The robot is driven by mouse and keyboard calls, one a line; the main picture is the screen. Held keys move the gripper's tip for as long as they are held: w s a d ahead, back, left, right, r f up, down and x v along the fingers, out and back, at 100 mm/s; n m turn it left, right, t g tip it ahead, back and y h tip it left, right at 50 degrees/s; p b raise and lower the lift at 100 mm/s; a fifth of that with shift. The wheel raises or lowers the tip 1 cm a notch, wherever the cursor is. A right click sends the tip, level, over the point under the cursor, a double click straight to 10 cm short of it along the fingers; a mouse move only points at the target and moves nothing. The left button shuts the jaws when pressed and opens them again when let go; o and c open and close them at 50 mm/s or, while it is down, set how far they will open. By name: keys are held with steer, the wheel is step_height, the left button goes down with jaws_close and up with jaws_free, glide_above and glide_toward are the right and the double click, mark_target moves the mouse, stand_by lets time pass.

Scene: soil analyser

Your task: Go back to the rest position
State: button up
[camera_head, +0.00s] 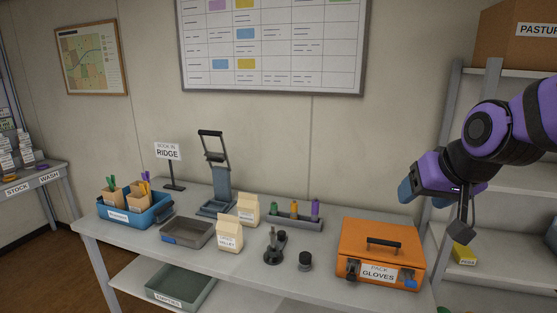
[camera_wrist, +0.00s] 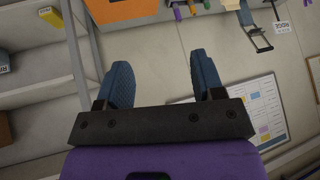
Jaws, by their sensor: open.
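My gripper shows at the right of the head view (camera_head: 405,192), raised above the right end of the grey table (camera_head: 335,283). It is purple and black with blue fingertips. In the wrist view my gripper (camera_wrist: 165,85) has its two blue fingers apart, with nothing between them. Behind the fingers is bare wall. The orange case (camera_head: 380,250), labelled "PACK GLOVES", is closed on the table, below and left of my gripper and apart from it. The case also shows at the top of the wrist view (camera_wrist: 120,8).
The table holds a blue bin (camera_head: 135,217), a grey tray (camera_head: 188,233), paper bags (camera_head: 230,237), a press-like stand (camera_head: 216,180), a rack of coloured tubes (camera_head: 294,219) and a black knob (camera_head: 305,261). Shelves (camera_head: 500,160) with a yellow box (camera_head: 463,254) stand at the right.

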steer(key=s+d+r+g, duration=0.1)
steer(key=s+d+r, duration=0.1)
steer(key=s, duration=0.5)
steer(key=s+d+r+g+h, duration=0.1)
steer(key=s+d, duration=0.1)
steer(key=s, duration=0.6)
steer(key=shift+s+d+r+n, duration=0.15)
steer(key=shift+s+r+n, duration=0.05)
steer(key=shift+r+n, duration=0.2)
